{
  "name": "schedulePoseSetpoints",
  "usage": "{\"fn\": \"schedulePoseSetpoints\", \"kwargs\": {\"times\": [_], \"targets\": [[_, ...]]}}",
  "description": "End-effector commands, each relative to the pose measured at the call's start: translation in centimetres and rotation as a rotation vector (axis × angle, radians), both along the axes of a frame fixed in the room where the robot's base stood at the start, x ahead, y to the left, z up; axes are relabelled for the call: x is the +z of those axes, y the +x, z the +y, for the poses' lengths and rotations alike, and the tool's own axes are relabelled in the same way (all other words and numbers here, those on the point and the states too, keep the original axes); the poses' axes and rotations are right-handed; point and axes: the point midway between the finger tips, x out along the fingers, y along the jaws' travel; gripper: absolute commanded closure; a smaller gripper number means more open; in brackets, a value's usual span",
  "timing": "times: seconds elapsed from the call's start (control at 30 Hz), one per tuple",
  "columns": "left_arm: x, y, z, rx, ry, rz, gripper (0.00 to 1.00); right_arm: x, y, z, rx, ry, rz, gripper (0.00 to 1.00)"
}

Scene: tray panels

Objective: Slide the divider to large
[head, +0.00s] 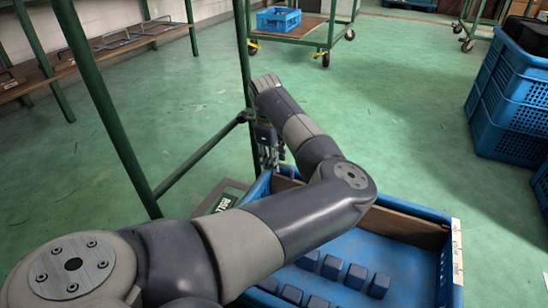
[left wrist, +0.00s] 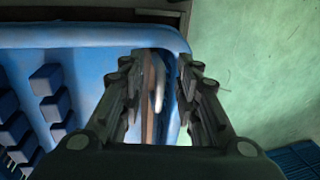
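The blue tray (head: 447,262) lies low in front of me, partly hidden behind my left arm. A brown board, apparently the divider (head: 405,225), stands upright along its far side. In the left wrist view, the brown divider (left wrist: 148,120) shows edge-on beside the blue tray wall (left wrist: 90,38). My left gripper (head: 270,155) points down at the tray's far left corner. In the left wrist view, the left gripper's fingers (left wrist: 158,85) are apart, with the brown edge and a pale strip between them. I cannot tell whether they touch the board. My right gripper is not in view.
Several blue blocks (head: 356,275) stand on the tray floor. Green rack posts (head: 110,120) rise beside my left arm. Stacked blue crates (head: 510,95) stand at the right. A cart (head: 305,28) is at the back. The green floor between is clear.

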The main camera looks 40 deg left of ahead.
Motion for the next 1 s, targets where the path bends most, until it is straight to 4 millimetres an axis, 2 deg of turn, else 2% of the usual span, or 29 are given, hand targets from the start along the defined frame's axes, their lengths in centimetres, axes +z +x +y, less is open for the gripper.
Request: {"fn": "schedulePoseSetpoints", "kwargs": {"times": [0.27, 0.37, 0.7, 0.83, 1.0], "targets": [[0.8, 0.0, 0.0, -0.001, 0.002, -0.003, 0.70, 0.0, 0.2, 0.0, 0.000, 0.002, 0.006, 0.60], [2.3, -0.3, -0.1, -0.001, 0.003, -0.004, 0.70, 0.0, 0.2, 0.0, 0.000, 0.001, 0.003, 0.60], [9.2, -1.6, -0.5, 0.000, 0.001, -0.004, 0.70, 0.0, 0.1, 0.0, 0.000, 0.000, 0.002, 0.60], [10.8, -2.0, -0.6, 0.000, 0.001, -0.002, 0.70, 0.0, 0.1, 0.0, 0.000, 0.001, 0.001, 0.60], [11.7, -2.2, -0.7, -0.001, 0.000, 0.000, 0.70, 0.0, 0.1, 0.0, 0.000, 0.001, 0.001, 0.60]]}}
